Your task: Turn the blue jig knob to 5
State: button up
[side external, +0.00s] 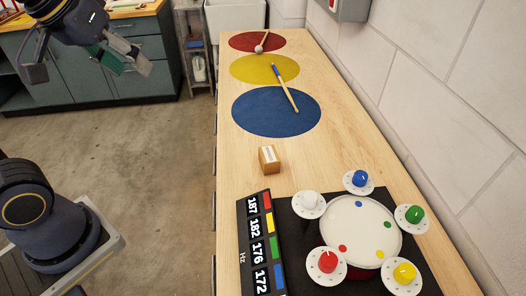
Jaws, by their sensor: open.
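The blue jig knob (360,178) sits on a white dial plate at the back edge of the drum jig, on the wooden bench. The dial marks are too small to read. The drum (360,230) has a white head with small coloured dots. My gripper (125,60) is open and empty at the upper left, above the floor and well away from the knob.
White (310,199), green (415,214), yellow (404,273) and red (327,261) knobs ring the drum. A Hz display (258,245) stands left of it. A small wooden block (269,159), mallet (262,46) and drumstick (285,88) lie behind. A wall (445,85) bounds the right side.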

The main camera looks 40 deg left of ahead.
jog(key=w+d+r+n, duration=0.2)
jog(key=w+d+r, duration=0.1)
jog(key=w+r, duration=0.4)
jog(key=m+g, duration=0.2)
jog(key=m, duration=0.1)
send_over(362, 174)
jog(key=s+a, duration=0.2)
jog(key=s, duration=0.2)
notch_tip(362, 174, down, 12)
jog(key=s+d+f, duration=0.2)
jog(key=d+f, duration=0.2)
jog(key=shift+m+y, duration=0.3)
jog(key=shift+m, duration=0.1)
jog(key=x, duration=1.6)
jog(key=shift+c, duration=0.4)
grip_shut()
